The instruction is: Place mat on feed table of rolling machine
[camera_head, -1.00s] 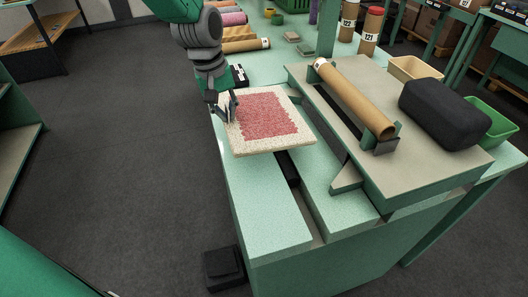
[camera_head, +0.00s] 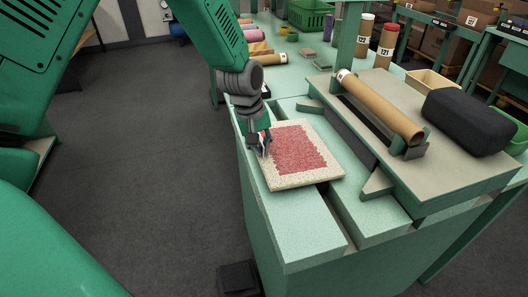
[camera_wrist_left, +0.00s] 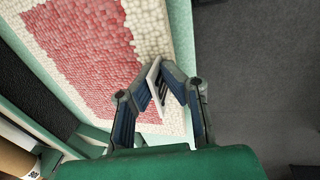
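The mat (camera_head: 309,176) is a square with a cream border and a red pile middle. In the head view it is over the mint-green feed table (camera_head: 305,236), spanning a dark slot. I cannot tell if it fully rests on the surface. My left gripper (camera_head: 264,143) is at the mat's left edge. In the left wrist view its fingers (camera_wrist_left: 160,78) close around a pale, thin tab-like piece at the mat (camera_wrist_left: 151,22); they cover part of that edge. My right gripper is not in view.
The rolling machine's deck (camera_head: 455,175) stands right of the mat, with a cardboard tube (camera_head: 380,106) and black padded block (camera_head: 468,121) on it. Numbered rolls (camera_head: 388,40) and a green basket (camera_head: 310,14) are behind. A dark box (camera_head: 238,278) is on the floor; open floor is left.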

